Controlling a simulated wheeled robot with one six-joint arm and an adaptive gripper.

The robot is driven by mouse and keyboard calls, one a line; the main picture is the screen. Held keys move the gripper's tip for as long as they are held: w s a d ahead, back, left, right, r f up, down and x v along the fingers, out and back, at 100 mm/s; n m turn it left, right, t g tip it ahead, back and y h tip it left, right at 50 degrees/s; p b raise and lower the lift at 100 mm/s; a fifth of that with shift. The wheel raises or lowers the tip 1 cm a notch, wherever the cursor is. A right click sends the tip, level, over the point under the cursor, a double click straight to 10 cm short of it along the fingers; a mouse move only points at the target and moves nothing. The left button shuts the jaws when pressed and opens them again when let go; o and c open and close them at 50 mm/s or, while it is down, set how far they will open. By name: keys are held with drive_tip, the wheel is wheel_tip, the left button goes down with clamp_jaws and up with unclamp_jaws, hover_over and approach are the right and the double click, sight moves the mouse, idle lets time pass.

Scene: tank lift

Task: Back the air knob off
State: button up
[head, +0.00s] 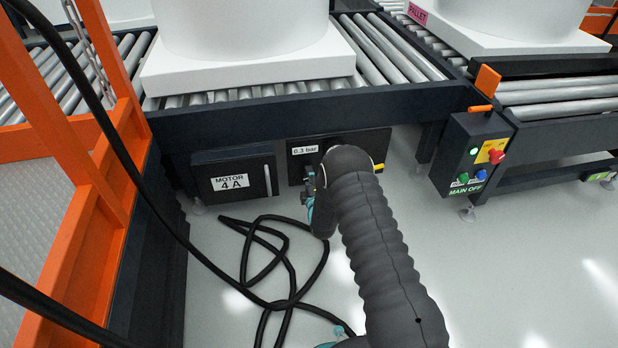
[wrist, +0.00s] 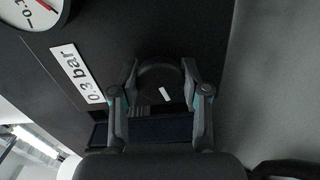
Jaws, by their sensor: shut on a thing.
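The air knob (wrist: 158,74) is a round black knob with a white index mark, in the wrist view. My gripper (wrist: 160,68) has one finger on each side of it and is shut on it. The white mark shows tilted between the fingers. A label reading 0.3 bar (wrist: 76,72) and part of a round gauge (wrist: 35,12) with a red needle are left of it. In the head view the dark air panel (head: 300,165) with the 0.3 bar label sits under the conveyor, and my arm hides the knob there.
A motor box (head: 233,178) labelled MOTOR 4 A hangs left of the panel. A black cable (head: 268,255) lies looped on the floor. A control box (head: 473,155) marked MAIN OFF, with buttons, is at right. An orange frame (head: 75,170) bounds the left side.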

drive_tip(key=shift+n, duration=0.3)
idle(0.4)
drive_tip(key=o, duration=1.2)
drive_tip(key=shift+c, duration=0.2)
drive_tip(key=shift+s, duration=0.15)
drive_tip(key=v, duration=1.1)
drive_tip(key=shift+s+d, duration=0.2)
drive_tip(key=shift+s, duration=0.1)
